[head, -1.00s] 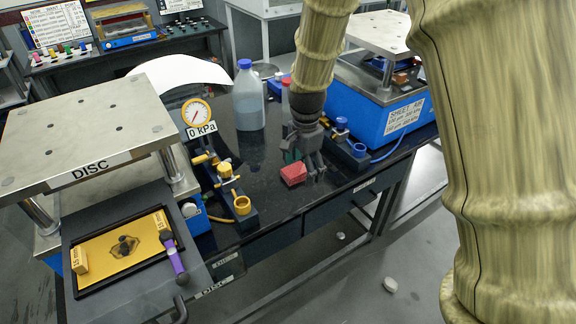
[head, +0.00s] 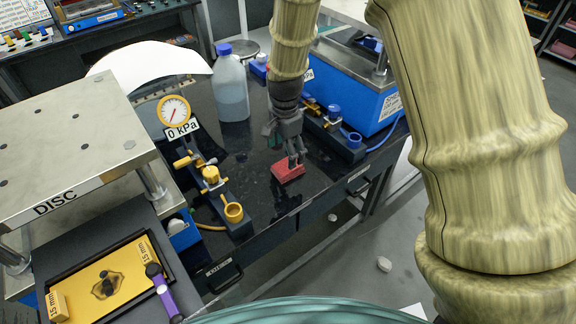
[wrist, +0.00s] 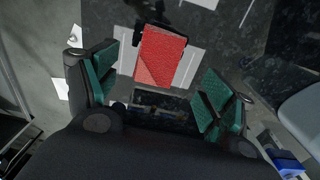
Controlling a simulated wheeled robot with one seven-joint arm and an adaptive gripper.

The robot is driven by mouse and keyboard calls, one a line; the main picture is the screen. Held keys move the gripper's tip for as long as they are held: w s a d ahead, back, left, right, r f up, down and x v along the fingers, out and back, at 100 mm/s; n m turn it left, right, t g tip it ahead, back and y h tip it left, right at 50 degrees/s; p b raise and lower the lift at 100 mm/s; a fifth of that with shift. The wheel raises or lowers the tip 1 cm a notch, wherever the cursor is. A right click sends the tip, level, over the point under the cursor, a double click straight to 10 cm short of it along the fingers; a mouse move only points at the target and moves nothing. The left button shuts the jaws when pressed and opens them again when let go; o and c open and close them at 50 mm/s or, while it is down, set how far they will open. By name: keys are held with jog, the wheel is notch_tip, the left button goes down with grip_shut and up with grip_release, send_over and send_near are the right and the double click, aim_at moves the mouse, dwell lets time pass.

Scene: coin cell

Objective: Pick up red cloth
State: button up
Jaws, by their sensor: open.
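The red cloth (head: 288,171) is a small folded block lying on the black bench top near its front edge. My gripper (head: 291,160) points down just above and behind it in the head view, partly overlapping it. In the wrist view the cloth (wrist: 160,56) shows between and beyond the two green-padded fingers (wrist: 157,90), which are spread apart. Nothing is between the pads, and a gap shows on each side of the cloth. I cannot tell the exact height of the fingers above the bench.
A clear bottle with a blue cap (head: 231,84) stands behind to the left. Yellow valve fittings (head: 211,176) and a gauge (head: 174,111) are left of the cloth. A blue press unit (head: 352,85) stands at right. The DISC press (head: 70,150) fills the left side.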

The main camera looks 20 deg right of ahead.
jog(key=shift+w+f, duration=0.15)
jog(key=shift+f, duration=0.25)
jog(key=shift+s+d+f, duration=0.15)
jog(key=shift+s+f, duration=0.05)
jog(key=shift+s, duration=0.05)
jog(key=shift+w+d+f+p, duration=0.1)
jog(key=shift+d+f+p, duration=0.05)
jog(key=shift+f+p, duration=0.55)
jog(key=shift+w+d+f+p, duration=0.1)
jog(key=shift+f+p, duration=0.4)
jog(key=shift+f, duration=1.35)
jog(key=c, duration=1)
